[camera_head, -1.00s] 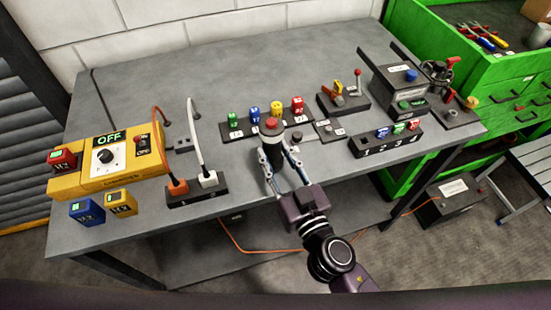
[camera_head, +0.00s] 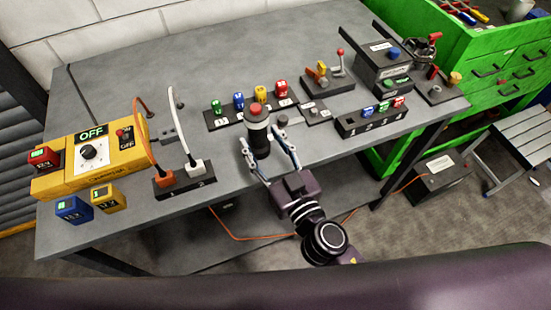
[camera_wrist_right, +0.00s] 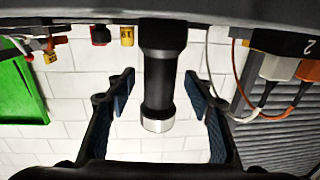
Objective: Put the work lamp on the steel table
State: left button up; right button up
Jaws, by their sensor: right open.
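The work lamp (camera_head: 258,131) is a dark upright cylinder with a pale ring and a red top. It stands on the steel table (camera_head: 205,70) near the front edge. My right gripper (camera_head: 264,141) is open, with one finger on each side of the lamp and gaps between. In the right wrist view, which is upside down, the lamp (camera_wrist_right: 160,85) appears between the spread fingers (camera_wrist_right: 160,95), its wide black base against the table top. My left gripper is not in view.
A power strip (camera_head: 184,180) with orange and white plugs lies left of the lamp. A row of coloured blocks (camera_head: 238,102) stands behind it, and a numbered rack (camera_head: 372,122) to the right. A yellow control box (camera_head: 92,165) is at the far left.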

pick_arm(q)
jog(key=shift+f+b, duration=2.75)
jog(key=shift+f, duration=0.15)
pick_arm(e)
jog(key=v, duration=1.1)
jog(key=shift+s, duration=0.2)
jog(key=shift+d, duration=0.1)
jog(key=s+d+f+g+h, duration=0.1)
jog(key=d+f+g, duration=0.15)
jog(key=f, duration=1.05)
jog(key=s+d+f+g+h, duration=0.1)
jog(key=d+f+g+h, duration=0.15)
jog(key=f, duration=1.05)
jog(key=s+d+f+g+h, duration=0.1)
jog(key=d+f+g, duration=0.15)
jog(key=f, duration=1.05)
jog(key=s+d+f+m+g+h, duration=0.1)
jog(key=s+d+f+g, duration=0.1)
jog(key=s+d+f, duration=0.45)
jog(key=s+d+f+g+h, duration=0.15)
jog(key=s+f, duration=0.25)
jog(key=f, duration=0.5)
jog(key=s+d+f+g, duration=0.1)
jog(key=s+f+g, duration=0.1)
jog(key=s+f, duration=0.2)
jog(key=s+d+f+m+g, duration=0.1)
jog(key=s+f, duration=0.3)
jog(key=s, duration=0.7)
jog(key=shift+d+g, duration=0.65)
jog(key=shift+g, duration=0.15)
